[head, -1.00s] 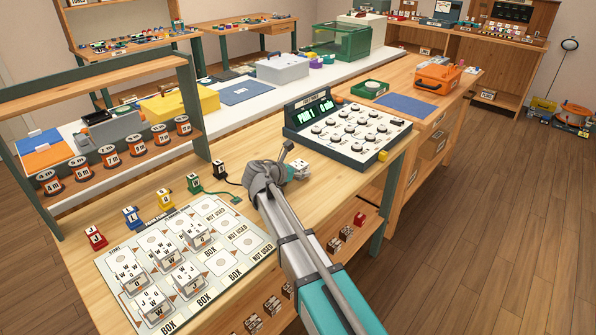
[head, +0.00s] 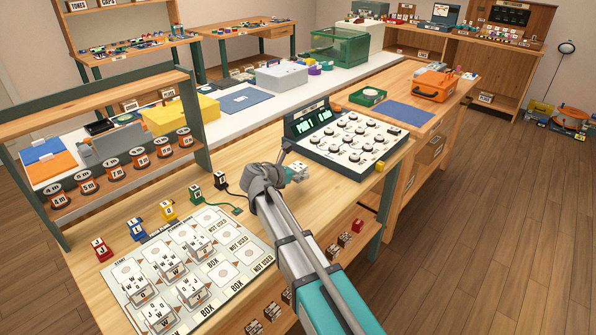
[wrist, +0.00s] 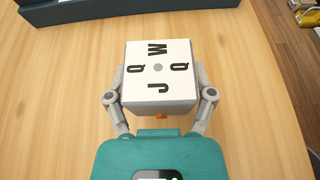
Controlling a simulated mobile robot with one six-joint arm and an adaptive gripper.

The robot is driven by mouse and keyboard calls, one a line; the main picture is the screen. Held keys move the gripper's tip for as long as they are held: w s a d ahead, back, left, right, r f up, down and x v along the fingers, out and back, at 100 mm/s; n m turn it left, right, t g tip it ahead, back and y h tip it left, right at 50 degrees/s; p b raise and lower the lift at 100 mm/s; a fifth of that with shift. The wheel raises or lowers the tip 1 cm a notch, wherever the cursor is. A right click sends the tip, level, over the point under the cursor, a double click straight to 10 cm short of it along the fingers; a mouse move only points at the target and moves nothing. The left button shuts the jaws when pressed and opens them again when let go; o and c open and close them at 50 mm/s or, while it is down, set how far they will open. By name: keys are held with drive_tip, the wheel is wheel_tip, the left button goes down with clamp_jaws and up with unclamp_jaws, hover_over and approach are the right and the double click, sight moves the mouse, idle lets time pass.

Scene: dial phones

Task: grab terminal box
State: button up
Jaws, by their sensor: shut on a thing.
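A white terminal box (wrist: 158,77) fills the middle of the wrist view. Its top carries the letters W, Q, Q and J around a grey centre dot. My gripper (wrist: 160,100) is shut on it, with one grey finger against each side. In the head view the white box (head: 300,169) shows just past my gripper (head: 283,176), close over the wooden workbench; whether it touches the bench is unclear. Several similar white boxes (head: 199,243) stand on the printed board (head: 262,258) at the front left.
A console with dials (head: 352,135) stands behind my gripper. Small red (head: 102,249), blue, yellow, green and black blocks line the board's back edge. A rack with orange spools (head: 138,160) stands at left.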

drive_tip(key=s+r+p, duration=0.7)
drive_tip(key=s+r, duration=0.1)
drive_tip(key=s, duration=0.5)
drive_tip(key=shift+r+p, duration=0.3)
drive_tip(key=shift+p, duration=0.05)
drive_tip(key=shift+w+a, duration=0.1)
drive_tip(key=shift+r, duration=0.15)
